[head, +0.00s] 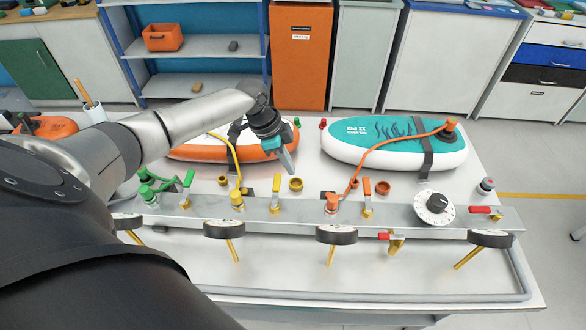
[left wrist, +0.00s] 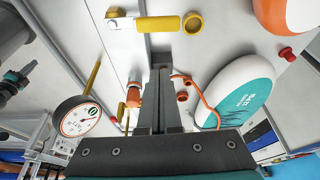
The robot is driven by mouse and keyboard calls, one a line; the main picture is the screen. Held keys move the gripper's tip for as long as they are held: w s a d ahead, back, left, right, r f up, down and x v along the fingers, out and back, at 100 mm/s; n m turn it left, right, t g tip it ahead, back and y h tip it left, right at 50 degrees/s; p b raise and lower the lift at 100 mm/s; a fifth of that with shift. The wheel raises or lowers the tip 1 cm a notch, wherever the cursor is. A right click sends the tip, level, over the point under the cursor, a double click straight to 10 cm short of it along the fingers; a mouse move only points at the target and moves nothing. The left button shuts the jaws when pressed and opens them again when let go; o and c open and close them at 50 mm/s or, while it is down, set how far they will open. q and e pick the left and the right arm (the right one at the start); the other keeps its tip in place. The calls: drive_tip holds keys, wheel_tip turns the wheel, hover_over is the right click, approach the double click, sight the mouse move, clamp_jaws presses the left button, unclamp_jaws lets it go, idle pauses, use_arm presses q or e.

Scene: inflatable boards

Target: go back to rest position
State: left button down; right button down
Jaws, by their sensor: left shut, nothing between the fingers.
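My left arm comes in from the left in the head view. Its gripper (head: 288,162) points down over the bench between the two inflatable boards, and is shut and empty. In the left wrist view its fingers (left wrist: 160,95) lie together above the metal rail. An orange-edged board (head: 200,152) is partly hidden behind the arm. A teal and white board (head: 395,140) lies to the right, strapped, with an orange hose on it. Dark and teal parts at the left edge of the left wrist view look like my right gripper (left wrist: 15,82); its jaws are unclear.
The metal rail (head: 290,214) carries valves, hose fittings, gauges (head: 336,235) and a dial (head: 434,207). A yellow hose (head: 232,160) and an orange hose (head: 375,150) rise from it. Shelves (head: 195,68) and cabinets stand behind. The bench front (head: 300,270) is mostly clear.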

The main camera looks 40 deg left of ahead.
use_arm(q)
drive_tip(key=v, duration=0.4)
drive_tip(key=shift+w+r, duration=0.1)
use_arm(e)
drive_tip(key=shift+s, duration=0.45)
use_arm(q)
drive_tip(key=shift+r, duration=0.1)
use_arm(e)
drive_tip(key=shift+r, duration=0.15)
